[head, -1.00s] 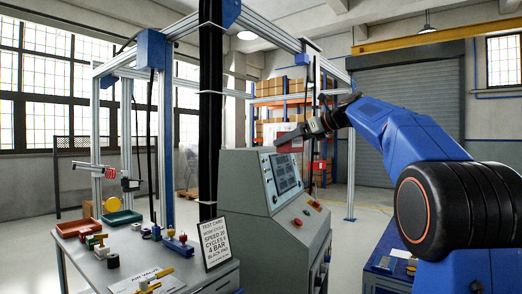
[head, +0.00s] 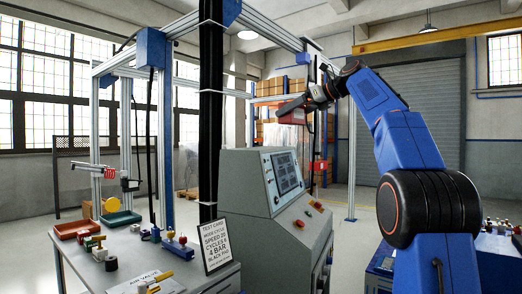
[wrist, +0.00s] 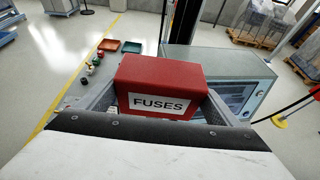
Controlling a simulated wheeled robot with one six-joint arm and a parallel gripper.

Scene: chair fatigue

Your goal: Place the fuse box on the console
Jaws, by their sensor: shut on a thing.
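The fuse box (wrist: 160,82) is red with a white "FUSES" label and fills the middle of the wrist view. My gripper (head: 304,108) is shut on it, one finger on each side. In the head view the fuse box (head: 291,115) is held in the air above the back part of the console. The grey console (head: 240,180) stands below it, with a sloped screen panel and coloured buttons. The console's grey top (wrist: 222,62) also shows behind the fuse box in the wrist view. A clear gap shows between the box and the console in the head view.
A black upright post (head: 210,120) and the aluminium frame (head: 166,140) stand left of the console. A workbench (head: 118,250) holds red and green trays, small fittings and a test card (head: 217,245). Shelves with boxes are behind.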

